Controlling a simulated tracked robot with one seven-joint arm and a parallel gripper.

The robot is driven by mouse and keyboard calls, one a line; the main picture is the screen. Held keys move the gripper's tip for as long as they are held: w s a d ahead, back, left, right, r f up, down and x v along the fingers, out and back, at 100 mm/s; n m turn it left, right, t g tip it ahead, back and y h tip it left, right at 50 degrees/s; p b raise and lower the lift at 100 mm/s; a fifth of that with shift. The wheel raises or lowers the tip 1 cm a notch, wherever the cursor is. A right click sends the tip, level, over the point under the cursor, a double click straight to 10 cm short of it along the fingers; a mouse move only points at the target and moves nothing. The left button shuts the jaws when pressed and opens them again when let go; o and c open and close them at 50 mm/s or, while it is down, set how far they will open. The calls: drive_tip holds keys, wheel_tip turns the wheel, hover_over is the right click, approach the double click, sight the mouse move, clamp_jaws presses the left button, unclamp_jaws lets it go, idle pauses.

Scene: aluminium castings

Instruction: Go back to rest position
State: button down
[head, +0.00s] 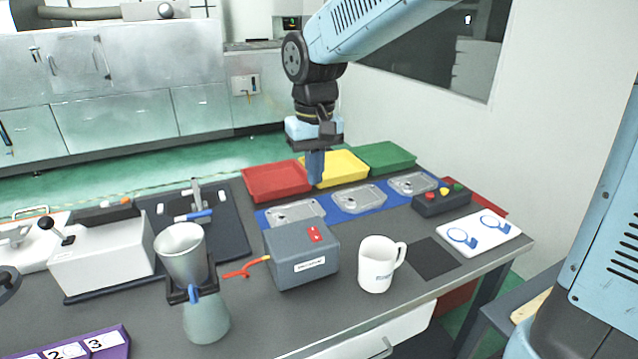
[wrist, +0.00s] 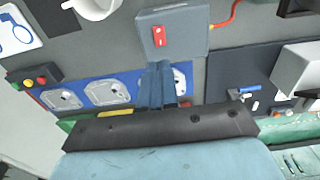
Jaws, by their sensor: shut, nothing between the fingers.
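My gripper (head: 316,168) hangs pointing down over the back of the table, in front of the red and yellow trays. Its blue fingers are together with nothing between them. In the wrist view the shut fingers (wrist: 159,84) point toward the grey box (wrist: 172,33) and cover part of one casting. Aluminium castings (head: 359,198) lie in a row on a blue mat (head: 327,217); they also show in the wrist view (wrist: 106,92).
Red (head: 276,181), yellow (head: 335,167) and green (head: 386,157) trays line the back edge. A grey box (head: 301,252), white mug (head: 377,264), metal cup on a stand (head: 182,254) and button box (head: 442,200) stand on the table. A black square (head: 433,258) lies bare.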

drive_tip(key=s+d+r+m+t, duration=0.1)
drive_tip(key=s+d, duration=0.3)
drive_tip(key=d, duration=0.4)
drive_tip(key=s+d+r+m+t, duration=0.2)
drive_tip(key=s+d, duration=0.2)
drive_tip(key=d, duration=0.5)
drive_tip(key=s+d+r+m+t, duration=0.1)
drive_tip(key=s+d+m+t, duration=0.1)
drive_tip(key=s+d, duration=0.3)
drive_tip(key=d, duration=0.3)
drive_tip(key=shift+d+r, duration=0.25)
drive_tip(key=shift+d, duration=0.05)
